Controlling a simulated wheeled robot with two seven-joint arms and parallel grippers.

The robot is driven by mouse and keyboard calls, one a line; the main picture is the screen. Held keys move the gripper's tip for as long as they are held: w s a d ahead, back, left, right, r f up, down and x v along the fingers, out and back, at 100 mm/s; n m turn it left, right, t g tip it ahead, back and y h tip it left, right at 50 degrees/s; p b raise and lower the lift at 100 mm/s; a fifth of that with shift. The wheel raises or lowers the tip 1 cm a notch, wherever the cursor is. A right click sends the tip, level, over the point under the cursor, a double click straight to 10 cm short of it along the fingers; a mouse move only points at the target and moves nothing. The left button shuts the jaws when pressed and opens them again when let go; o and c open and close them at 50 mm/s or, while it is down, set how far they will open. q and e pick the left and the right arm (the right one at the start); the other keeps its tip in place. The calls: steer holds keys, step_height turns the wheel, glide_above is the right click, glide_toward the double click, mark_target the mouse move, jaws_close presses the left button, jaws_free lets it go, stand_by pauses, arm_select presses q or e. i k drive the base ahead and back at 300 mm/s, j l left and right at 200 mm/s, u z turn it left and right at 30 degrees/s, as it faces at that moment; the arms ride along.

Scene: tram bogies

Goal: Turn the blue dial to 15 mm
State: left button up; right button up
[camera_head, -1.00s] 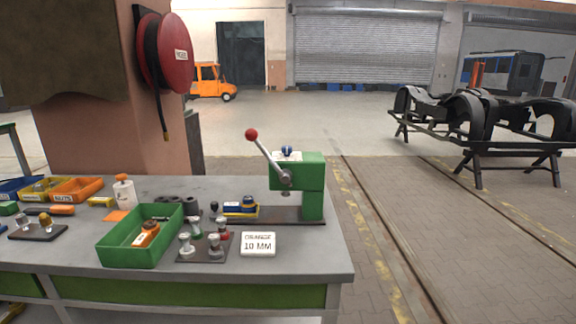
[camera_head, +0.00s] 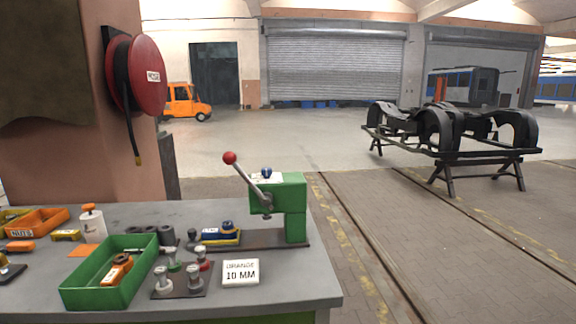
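The blue dial (camera_head: 266,172) sits on a white plate on top of the green press (camera_head: 292,196), which stands at the right part of the workbench. The dial is too small to read its setting. The press has a lever with a red ball (camera_head: 230,158) that points up and to the left. A white sign (camera_head: 240,273) at the bench's front edge reads "ORANGE 10 MM". Neither of my grippers is in view.
The grey workbench (camera_head: 310,284) carries a green tray (camera_head: 84,288) with an orange item in it, a dark stand (camera_head: 190,291) with several knobbed pieces, and a blue and yellow piece (camera_head: 221,236). Black bogie frames (camera_head: 450,135) stand at the right. The floor right of the bench is open.

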mark_target(265, 172)
steer(key=i+j+z, duration=0.3)
steer(key=j+z, duration=0.3)
steer(key=j, duration=0.15)
steer(key=i+j+z, duration=0.1)
steer(key=j+z, duration=0.2)
steer(key=j, duration=0.15)
steer(key=j+z, duration=0.3)
steer(key=j, duration=0.15)
